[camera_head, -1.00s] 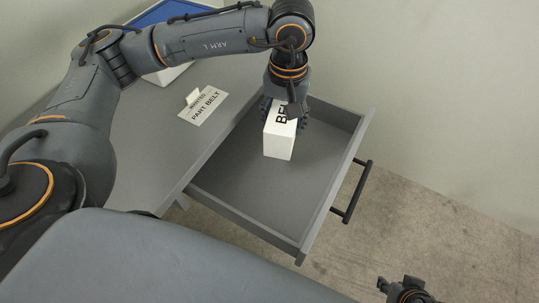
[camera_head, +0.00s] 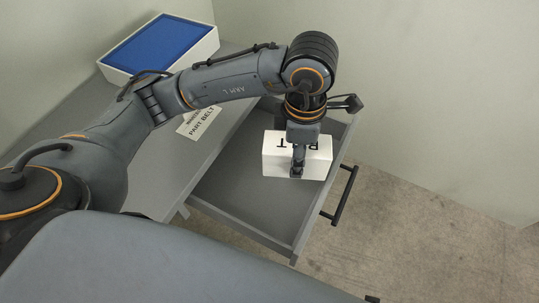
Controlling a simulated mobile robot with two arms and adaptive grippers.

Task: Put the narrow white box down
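The narrow white box (camera_head: 318,163) with black lettering is in my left gripper (camera_head: 299,160), over the open grey drawer (camera_head: 225,192). Its long side faces the camera and the lettering reads upside down. One dark finger lies against the near face; the other finger is hidden behind the box. I cannot tell whether the box's underside touches the drawer floor. Of my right gripper, only a dark sliver (camera_head: 372,299) shows at the bottom edge.
The drawer has low walls and a black handle (camera_head: 341,195) on its front. Its near part is empty. A grey table (camera_head: 165,170) to the left carries a label card (camera_head: 201,121) reading PART BELT and a white tray with a blue inside (camera_head: 160,46).

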